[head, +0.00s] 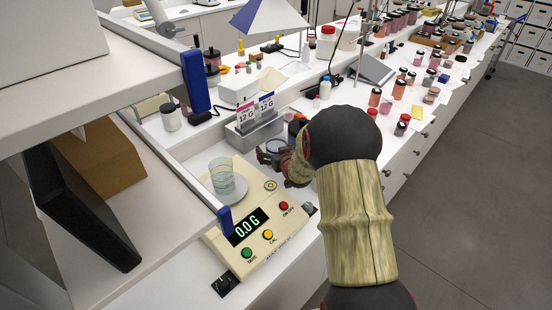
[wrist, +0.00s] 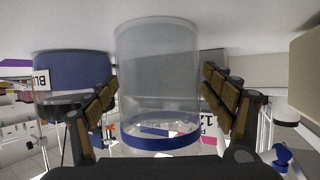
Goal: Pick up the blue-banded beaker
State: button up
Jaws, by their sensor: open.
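The blue-banded beaker (wrist: 172,75) is clear, with a blue ring near one end, and fills the middle of the wrist view. My gripper (wrist: 161,90) is open, with one finger on each side of the beaker. The right finger looks close to the wall, but I cannot tell if it touches. In the head view, the beaker (head: 276,145) shows partly behind my gripper (head: 270,157), just right of the scale. My arm hides part of that area.
A beige scale (head: 264,228) reading 0.0 carries a greenish beaker (head: 222,174) on its pan. A blue-topped jar (wrist: 75,70) stands close beside the left finger. Several pigment jars line the bench further right.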

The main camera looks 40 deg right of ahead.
jog(key=shift+w+d+f, duration=0.15)
jog(key=shift+w, duration=0.35)
jog(key=shift+c, duration=0.4)
jog(key=c, duration=1.5)
jog(key=shift+c, duration=0.7)
